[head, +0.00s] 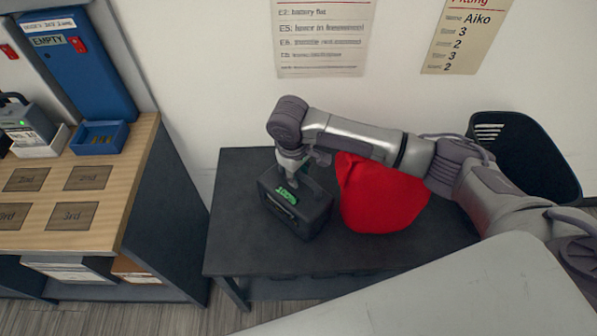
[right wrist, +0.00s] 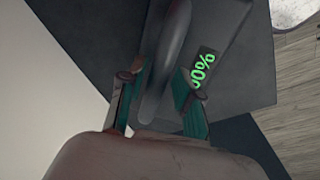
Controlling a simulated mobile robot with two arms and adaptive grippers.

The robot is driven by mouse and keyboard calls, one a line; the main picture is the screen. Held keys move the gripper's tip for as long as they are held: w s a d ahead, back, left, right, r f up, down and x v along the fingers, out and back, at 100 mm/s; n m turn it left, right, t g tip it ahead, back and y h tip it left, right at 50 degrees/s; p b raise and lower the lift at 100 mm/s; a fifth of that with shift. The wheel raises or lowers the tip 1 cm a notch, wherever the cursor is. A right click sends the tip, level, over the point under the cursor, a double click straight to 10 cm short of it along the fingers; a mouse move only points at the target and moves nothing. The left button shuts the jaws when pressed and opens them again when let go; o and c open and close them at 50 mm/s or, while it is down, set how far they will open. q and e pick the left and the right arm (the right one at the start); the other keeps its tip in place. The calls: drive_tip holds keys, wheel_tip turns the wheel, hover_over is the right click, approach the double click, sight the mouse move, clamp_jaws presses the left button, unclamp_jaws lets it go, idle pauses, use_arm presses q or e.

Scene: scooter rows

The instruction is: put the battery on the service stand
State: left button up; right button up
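The battery (head: 308,213) is a dark box with a green "100%" display. It stands on a dark low table (head: 237,250), which may be the service stand. My right gripper (head: 294,168) is over the battery, reaching down to its top. In the right wrist view, its two fingers (right wrist: 160,95) are on either side of the battery's thick handle (right wrist: 172,50). The display also shows there, just right of the fingers. I cannot tell whether both fingers press on the handle. My left gripper is in neither view.
A red bag-like object (head: 375,200) stands on the table close to the battery's right, under my right arm. At left is a wooden-topped bench (head: 120,207) with marked squares, a blue bin (head: 99,139) and another dark device (head: 28,122).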

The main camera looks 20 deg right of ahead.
drive_tip(key=shift+o, duration=0.2)
drive_tip(key=shift+r, duration=0.1)
wheel_tip(320, 180, up, 12)
drive_tip(key=a, duration=0.1)
drive_tip(key=shift+s+a, duration=0.2)
drive_tip(key=shift+s, duration=0.2)
